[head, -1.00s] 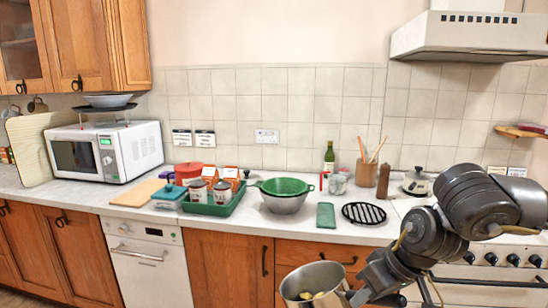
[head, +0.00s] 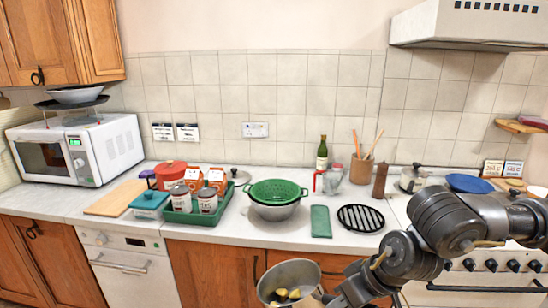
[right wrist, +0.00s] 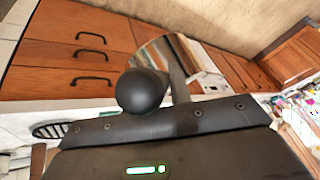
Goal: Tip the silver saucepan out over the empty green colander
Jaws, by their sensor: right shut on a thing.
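The silver saucepan (head: 264,288) is at the bottom of the head view, in front of the counter's front edge. It is roughly upright, with several yellowish pieces (head: 285,295) inside. My right gripper (head: 327,299) is shut on its handle side, at the pan's right; the fingers are partly cut off by the frame. In the right wrist view the pan's shiny side (right wrist: 164,52) shows beyond a black ball. The green colander (head: 276,188) looks empty and sits in a silver bowl (head: 274,211) on the counter, behind and above the pan in the picture. My left gripper is not visible.
Left of the colander stands a green tray (head: 232,209) with cans and cartons. Right of it lie a green cloth (head: 320,221) and a black trivet (head: 361,217). A bottle (head: 322,153) and a glass jug (head: 333,179) stand behind. The counter's front edge lies between pan and colander.

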